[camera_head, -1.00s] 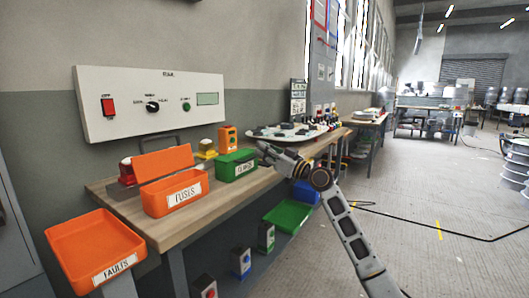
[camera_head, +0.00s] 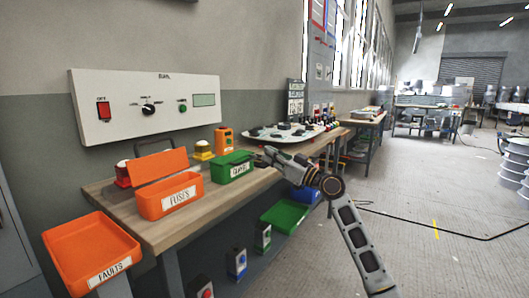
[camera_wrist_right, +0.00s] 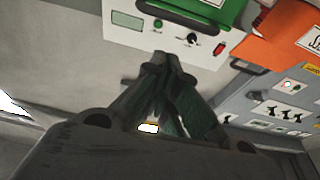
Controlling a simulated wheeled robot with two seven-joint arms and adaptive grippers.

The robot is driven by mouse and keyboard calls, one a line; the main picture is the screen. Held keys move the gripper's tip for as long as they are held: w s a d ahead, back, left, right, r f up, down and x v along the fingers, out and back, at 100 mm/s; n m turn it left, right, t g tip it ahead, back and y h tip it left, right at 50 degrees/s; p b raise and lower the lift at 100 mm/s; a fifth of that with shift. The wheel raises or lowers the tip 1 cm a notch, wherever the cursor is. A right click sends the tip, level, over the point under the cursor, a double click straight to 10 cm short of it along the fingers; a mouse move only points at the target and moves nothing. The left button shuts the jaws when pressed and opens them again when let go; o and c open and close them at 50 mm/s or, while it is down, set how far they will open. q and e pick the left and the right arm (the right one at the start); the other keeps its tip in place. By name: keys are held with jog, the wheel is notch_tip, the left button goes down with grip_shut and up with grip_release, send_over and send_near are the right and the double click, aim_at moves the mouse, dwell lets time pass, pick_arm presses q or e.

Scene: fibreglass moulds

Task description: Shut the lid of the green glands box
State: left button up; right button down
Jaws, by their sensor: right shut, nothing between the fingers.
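The green glands box (camera_head: 232,168) stands on the wooden bench, right of the fuses box, with a white label on its front. Its green lid (camera_head: 232,157) looks lowered over the box top; I cannot tell whether it is fully shut. In the right wrist view, part of the green box (camera_wrist_right: 226,12) shows at the top edge, with its label cut off. My right gripper (camera_head: 267,153) is shut and empty, just right of the box and apart from it in the picture. Its closed fingertips show in the wrist view (camera_wrist_right: 162,62). My left gripper is out of view.
The orange fuses box (camera_head: 155,206) has its lid (camera_head: 160,166) raised. An orange faults bin (camera_head: 75,245) is at the front left. An orange device (camera_head: 224,139) and yellow-topped button box (camera_head: 203,151) stand behind. A white tray (camera_head: 262,136) with dark parts lies farther along the bench.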

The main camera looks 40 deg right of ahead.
jog(key=shift+f+v, duration=0.25)
jog(key=shift+v, duration=0.9)
jog(key=shift+f+v, duration=0.25)
jog(key=shift+v, duration=0.85)
jog(key=shift+w, duration=0.1)
jog(key=shift+a, duration=0.1)
